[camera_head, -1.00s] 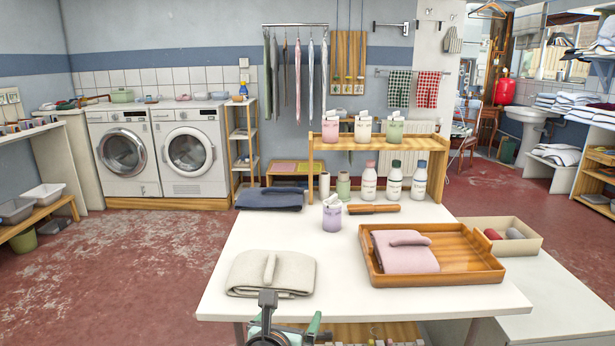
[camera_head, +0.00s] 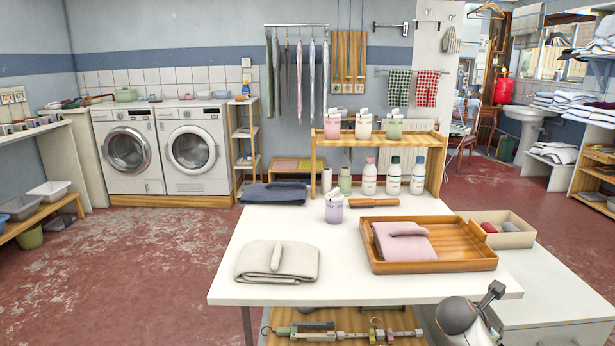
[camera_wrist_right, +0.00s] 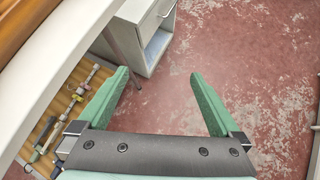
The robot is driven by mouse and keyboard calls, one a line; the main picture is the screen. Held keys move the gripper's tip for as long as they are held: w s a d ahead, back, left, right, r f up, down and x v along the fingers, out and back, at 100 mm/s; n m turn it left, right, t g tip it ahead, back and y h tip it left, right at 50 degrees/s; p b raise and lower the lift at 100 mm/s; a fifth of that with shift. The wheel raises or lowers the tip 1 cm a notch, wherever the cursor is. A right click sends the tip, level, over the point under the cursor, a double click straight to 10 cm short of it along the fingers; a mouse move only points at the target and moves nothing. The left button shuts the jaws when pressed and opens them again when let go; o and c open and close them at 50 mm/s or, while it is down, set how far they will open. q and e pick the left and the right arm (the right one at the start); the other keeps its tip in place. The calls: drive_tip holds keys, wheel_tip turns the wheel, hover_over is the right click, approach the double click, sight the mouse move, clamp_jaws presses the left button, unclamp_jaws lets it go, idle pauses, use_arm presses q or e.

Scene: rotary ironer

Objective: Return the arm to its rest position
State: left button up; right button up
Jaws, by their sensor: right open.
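My right gripper (camera_wrist_right: 158,74) is open and empty in the right wrist view, its two green fingers wide apart. It hangs beside the white table's edge (camera_wrist_right: 62,62), above the red floor. In the head view only a grey and dark link of my arm (camera_head: 462,318) shows at the bottom right, in front of the table. The gripper itself is out of that view. My left gripper is in neither view. A folded cream cloth (camera_head: 295,263) lies on the white table (camera_head: 350,287), clear of the arm.
A wooden tray (camera_head: 440,267) holds a folded pink cloth (camera_head: 402,240). A box (camera_head: 525,238) with small rolls stands right of it. The lower shelf (camera_head: 375,322) carries metal parts. A white cabinet (camera_wrist_right: 150,35) stands near the gripper, with open floor (camera_wrist_right: 270,75) to the right.

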drive_tip(key=s+d+f+m+g, duration=0.15)
drive_tip(key=s+d, duration=0.25)
drive_tip(key=d, duration=0.6)
drive_tip(key=w+a+r+m+t+y, duration=0.3)
drive_tip(key=w+a+r+m+t, duration=0.25)
drive_tip(key=w+m, duration=0.3)
drive_tip(key=w+a+r+m+t+y, duration=0.35)
drive_tip(key=w+a+m+t, duration=0.3)
drive_tip(key=m, duration=0.35)
drive_tip(key=s+a+f+n+g+y, duration=0.1)
drive_tip(key=s+a+f+g+y, duration=0.1)
drive_tip(key=s+a+f, duration=0.85)
drive_tip(key=s+a+f+g+y, duration=0.2)
drive_tip(key=s+a+f, duration=0.5)
drive_tip(key=s+f, duration=0.65)
drive_tip(key=s+a+g+y, duration=0.15)
drive_tip(key=s+a, duration=0.35)
drive_tip(key=s, duration=0.9)
use_arm(q)
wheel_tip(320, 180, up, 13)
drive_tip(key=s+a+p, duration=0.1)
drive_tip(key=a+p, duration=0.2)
drive_tip(key=p, duration=1.4)
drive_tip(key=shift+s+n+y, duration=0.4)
use_arm(e)
wheel_tip(320, 180, up, 13)
drive_tip(key=s+d+m+h, duration=0.1)
drive_tip(key=d, duration=0.1)
drive_tip(key=shift+s+d, duration=0.25)
drive_tip(key=shift+s, duration=0.1)
